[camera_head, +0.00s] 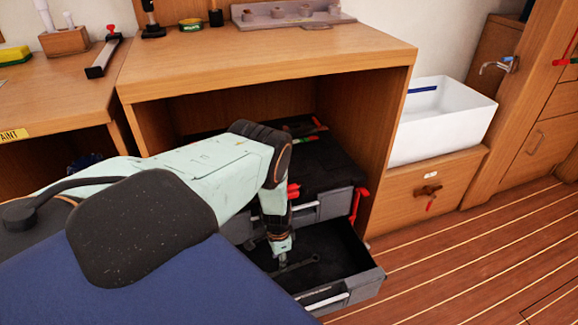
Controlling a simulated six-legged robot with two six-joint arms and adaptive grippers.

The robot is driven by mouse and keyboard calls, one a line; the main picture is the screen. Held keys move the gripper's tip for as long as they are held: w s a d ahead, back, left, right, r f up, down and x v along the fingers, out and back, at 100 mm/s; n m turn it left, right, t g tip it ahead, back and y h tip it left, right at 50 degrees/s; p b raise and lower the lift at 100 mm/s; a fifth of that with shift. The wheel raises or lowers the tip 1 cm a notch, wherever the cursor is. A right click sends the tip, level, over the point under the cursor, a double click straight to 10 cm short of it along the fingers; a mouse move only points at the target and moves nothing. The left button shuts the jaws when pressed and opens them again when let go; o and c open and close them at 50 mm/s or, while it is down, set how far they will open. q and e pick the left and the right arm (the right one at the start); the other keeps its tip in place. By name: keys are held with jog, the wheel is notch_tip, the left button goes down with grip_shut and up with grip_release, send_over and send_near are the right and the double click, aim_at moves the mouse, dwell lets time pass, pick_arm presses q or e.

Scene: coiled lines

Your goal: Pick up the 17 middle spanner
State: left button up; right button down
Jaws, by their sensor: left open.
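An open drawer (352,269) of a grey toolbox stands low in the wooden cabinet, with a dark lining. A grey spanner (298,265) lies on its floor; its size marking is too small to read, and I cannot tell whether others lie beside it. My left arm reaches in from the left and bends down over the drawer. My left gripper (281,258) is open just above the left end of the spanner, and I cannot tell whether it touches it. My arm hides the drawer's left part. My right gripper is out of view.
The upper toolbox drawer (327,207) with red latches sits just above and behind. The cabinet's right side panel (384,150) and top (260,57) enclose the space. A white sink (440,125) stands at right. The plank floor (455,260) is clear.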

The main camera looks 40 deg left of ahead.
aim_at(291, 268)
pick_arm(q)
jog(key=f+b, duration=0.2)
jog(key=f, duration=0.3)
jog(key=shift+s+d+b, duration=0.15)
jog(key=shift+s+b, duration=0.1)
jog(key=shift+b, duration=0.15)
jog(key=shift+r, duration=0.15)
jog(key=shift+c, duration=0.4)
grip_shut()
